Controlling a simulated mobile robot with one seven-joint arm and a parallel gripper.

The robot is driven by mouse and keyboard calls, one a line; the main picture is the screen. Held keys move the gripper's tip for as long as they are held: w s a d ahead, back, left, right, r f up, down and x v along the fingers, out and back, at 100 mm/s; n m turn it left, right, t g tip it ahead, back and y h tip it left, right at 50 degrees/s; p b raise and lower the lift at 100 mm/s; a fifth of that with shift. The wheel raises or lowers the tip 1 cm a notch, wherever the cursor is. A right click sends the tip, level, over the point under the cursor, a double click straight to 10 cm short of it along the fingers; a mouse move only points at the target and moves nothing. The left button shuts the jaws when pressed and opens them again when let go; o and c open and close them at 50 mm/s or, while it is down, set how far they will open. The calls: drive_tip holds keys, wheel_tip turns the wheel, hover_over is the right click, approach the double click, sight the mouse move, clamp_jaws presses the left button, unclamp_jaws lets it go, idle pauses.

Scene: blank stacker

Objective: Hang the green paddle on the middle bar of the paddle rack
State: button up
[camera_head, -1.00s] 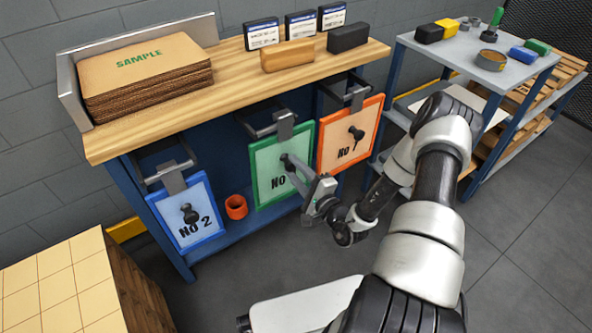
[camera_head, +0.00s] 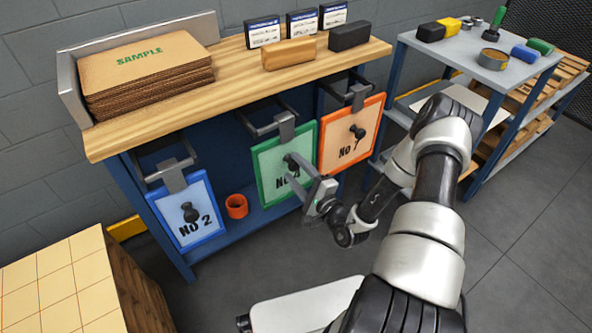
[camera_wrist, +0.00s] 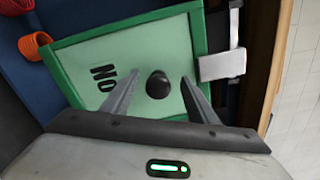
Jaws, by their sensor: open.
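The green paddle (camera_head: 269,165) hangs by its grey hook from the middle bar (camera_head: 262,127) of the rack under the bench top. It is a green-framed plate with a dark knob on its face. In the wrist view the green paddle (camera_wrist: 196,33) fills the middle, with its knob (camera_wrist: 158,84) between my fingers. My gripper (camera_head: 298,172) is open in front of the paddle. The wrist view shows my gripper (camera_wrist: 157,85) with a finger on each side of the knob and gaps between. Part of the paddle's lower right is hidden behind my gripper.
A blue paddle (camera_head: 170,224) hangs at the left and an orange paddle (camera_head: 333,157) hangs close at the right. An orange ring-like cup (camera_head: 236,206) stands on the lower shelf. The wooden bench top (camera_head: 235,92) lies above.

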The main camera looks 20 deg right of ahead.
drive_tip(key=p+v, duration=0.3)
drive_tip(key=v, duration=1.4)
drive_tip(key=shift+s, duration=0.15)
drive_tip(key=shift+r, duration=0.15)
